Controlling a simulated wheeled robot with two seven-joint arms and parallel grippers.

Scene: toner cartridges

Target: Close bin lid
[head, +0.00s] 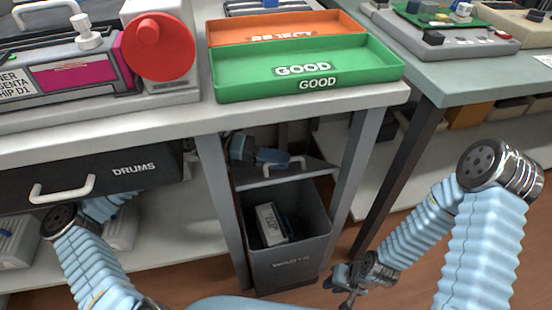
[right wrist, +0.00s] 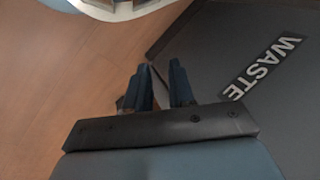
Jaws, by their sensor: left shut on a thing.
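The dark waste bin (head: 285,262) stands on the floor under the bench, its top open. Its dark lid (head: 312,174) is raised and tilted at the back of the bin, with a pale handle (head: 296,161) on it. My left gripper (head: 284,157) reaches under the bench and is shut on the lid handle; the fingertips are small and partly hidden there. A grey cartridge (head: 269,223) lies inside the bin. My right gripper (head: 347,284) is low beside the bin's right side, empty, its fingers apart. The right wrist view shows its fingers (right wrist: 161,88) beside the bin wall marked WASTE (right wrist: 265,70).
Bench legs (head: 355,160) stand on both sides of the bin. A drawer marked DRUMS (head: 120,180) is at left. A green GOOD tray (head: 350,82) and an orange REJECT tray (head: 235,32) lie on the bench. Bare floor (head: 420,275) shows at right.

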